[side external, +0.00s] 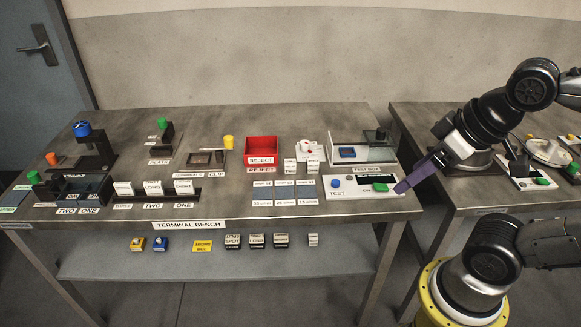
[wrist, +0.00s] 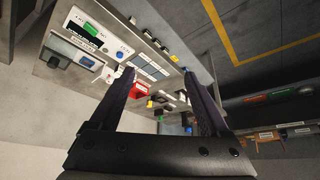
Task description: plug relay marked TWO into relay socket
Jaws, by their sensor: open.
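My gripper (side external: 402,187) hangs over the right end of the terminal bench, beside the white TEST panel (side external: 350,192). In the wrist view my gripper (wrist: 157,76) has its two dark purple fingers spread, with nothing between them. Two dark blue bays at the left of the bench carry TWO (side external: 67,210) and ONE labels. Several small dark blocks with white label faces (side external: 256,241) stand on the lower shelf. Their print is too small to read surely, so I cannot tell which is the relay marked TWO. I cannot tell the relay socket surely either.
A red REJECT bin (side external: 261,148) stands at the back middle. A black fixture with a blue knob (side external: 90,145) stands at the far left. A rack holds white label cards (side external: 153,187). A second table (side external: 470,190) stands right, across a gap.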

